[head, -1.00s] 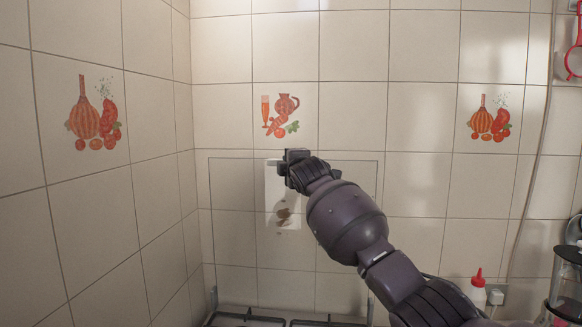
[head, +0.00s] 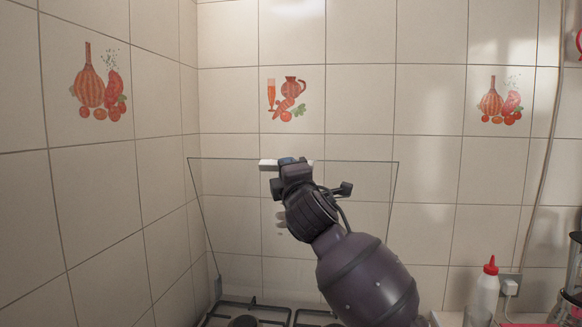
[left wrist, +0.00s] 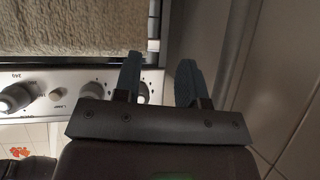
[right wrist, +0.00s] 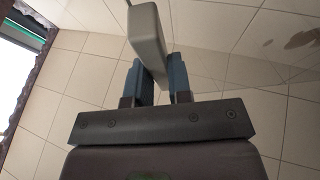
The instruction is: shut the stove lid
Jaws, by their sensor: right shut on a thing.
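The stove lid (head: 205,205) is a clear glass panel standing up behind the burners. Its top edge leans toward me. A pale handle (head: 268,164) sits at the middle of its top edge. My right gripper (head: 290,165) is shut on this handle, and the right wrist view shows the pale bar (right wrist: 147,35) between the fingers. The stove top (head: 240,312) with dark grates shows at the bottom of the head view. My left gripper (left wrist: 160,75) is open and empty, in front of the stove's knob panel (left wrist: 65,90); it is out of the head view.
A tiled wall (head: 430,180) stands behind the lid, and another closes the left side. A white bottle with a red cap (head: 487,290) and a plug (head: 511,287) are at the right. A towel (left wrist: 70,25) hangs by the stove front. The visible grates are clear of pots.

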